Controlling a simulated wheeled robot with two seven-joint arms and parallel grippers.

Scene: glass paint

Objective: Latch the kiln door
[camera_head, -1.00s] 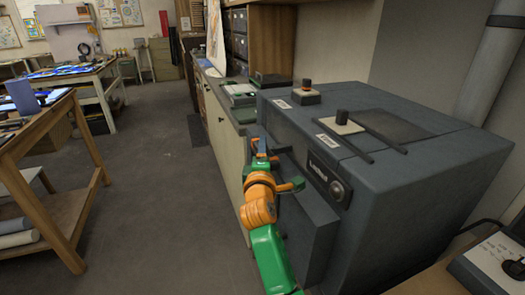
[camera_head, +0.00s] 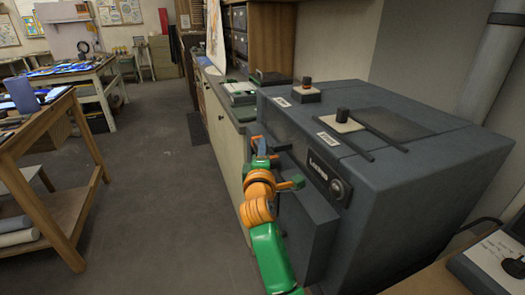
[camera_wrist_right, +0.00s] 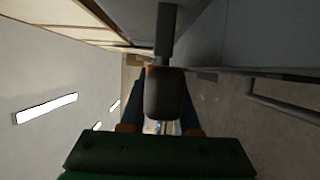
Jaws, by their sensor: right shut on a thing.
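The kiln is a large dark grey box (camera_head: 430,190) on the right of the head view. Its front faces left, with a dark door panel (camera_head: 308,225) low on that face and a round dial beside a label plate (camera_head: 325,175). My right gripper (camera_head: 262,146) is at the far end of the kiln's front face. In the right wrist view, a dark bar with a thick rounded end (camera_wrist_right: 166,90) runs between the fingers, and the gripper is shut on this handle. The fingertips are partly hidden behind it. Whether the latch is engaged cannot be told. My left gripper is not in view.
Two blocks with black knobs (camera_head: 342,119) and a slide rail sit on the kiln top. A counter with cabinets (camera_head: 228,140) adjoins the kiln's far side. A wooden workbench (camera_head: 50,140) stands at left. The floor (camera_head: 150,200) between is clear.

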